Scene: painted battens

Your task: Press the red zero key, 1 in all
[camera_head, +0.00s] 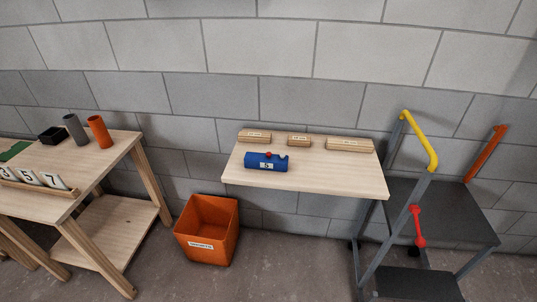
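A blue device (259,163) sits on the pale wooden table. A small red key (269,155) shows on its top, and a white plate (266,165) with a dark digit, which looks like a 5, is on its front. A dark curved part stands at its right end. Neither of my grippers is in view.
Labelled wooden blocks (349,145) stand along the back of the wooden table (330,177). An orange bin (207,230) is on the floor to its left. A workbench (110,160) with cylinders and number cards is further left. A step-stool frame (418,150) with yellow rail stands right.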

